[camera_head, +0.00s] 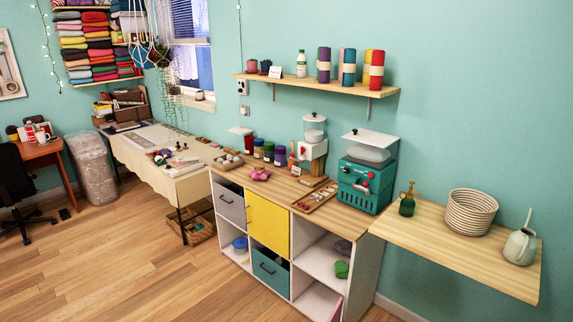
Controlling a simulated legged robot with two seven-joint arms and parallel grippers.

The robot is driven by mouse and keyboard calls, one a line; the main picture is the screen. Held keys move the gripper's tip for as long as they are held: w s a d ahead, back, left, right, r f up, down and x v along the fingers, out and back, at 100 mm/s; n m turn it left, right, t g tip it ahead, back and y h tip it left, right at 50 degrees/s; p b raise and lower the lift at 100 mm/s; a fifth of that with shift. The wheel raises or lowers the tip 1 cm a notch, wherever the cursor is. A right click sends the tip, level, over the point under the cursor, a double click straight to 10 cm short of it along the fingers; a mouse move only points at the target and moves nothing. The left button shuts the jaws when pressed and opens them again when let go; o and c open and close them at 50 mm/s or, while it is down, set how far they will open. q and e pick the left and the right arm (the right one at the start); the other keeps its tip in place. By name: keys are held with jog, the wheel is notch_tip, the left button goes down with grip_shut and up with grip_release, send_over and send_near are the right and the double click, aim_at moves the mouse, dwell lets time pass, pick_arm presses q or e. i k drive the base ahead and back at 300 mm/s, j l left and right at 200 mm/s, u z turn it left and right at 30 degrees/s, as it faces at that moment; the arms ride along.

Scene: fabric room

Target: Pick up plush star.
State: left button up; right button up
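A small pink object (260,174), which looks like the plush star, lies on the wooden top of the white cabinet (280,189), near its front edge and above the yellow door. It is small in the head view, so its exact shape is hard to make out. Neither of my grippers shows in this view, and nothing touches the pink object.
A tray of round items (228,161) stands left of the pink object, several jars (268,151) behind it and a compartment tray (316,197) to its right. A teal machine (364,185) stands farther right. A wall shelf (320,84) hangs above. The wooden floor (150,255) in front is clear.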

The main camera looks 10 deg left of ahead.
aim_at(263, 177)
jog(key=i+j+u, duration=0.35)
jog(key=i, duration=0.2)
jog(key=i+j+u, duration=0.35)
jog(key=i, duration=0.25)
jog(key=i+u, duration=0.4)
jog(key=i, duration=0.2)
